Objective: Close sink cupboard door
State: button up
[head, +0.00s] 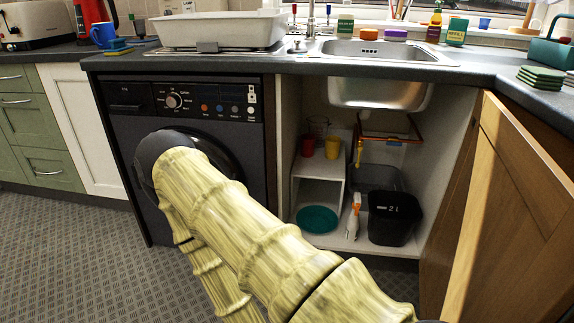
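The sink cupboard door (527,215) is a brown wooden panel at the right. It stands wide open, swung out towards me, with its pale lit edge facing the camera. The sink cupboard (335,240) below the metal sink (375,95) is open, and its inside shows. My arm, with a pale yellow bamboo-like surface, crosses the lower middle and hides part of the cupboard's front. I cannot make out my gripper's fingers in this view.
A dark washing machine (190,98) stands left. Patterned floor (75,250) is clear at left.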

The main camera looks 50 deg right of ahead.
aim_at(500, 248)
jog(key=u, duration=0.35)
jog(key=i, duration=0.8)
jog(key=z, duration=2.7)
jog(key=i, duration=0.5)
jog(key=z, duration=0.05)
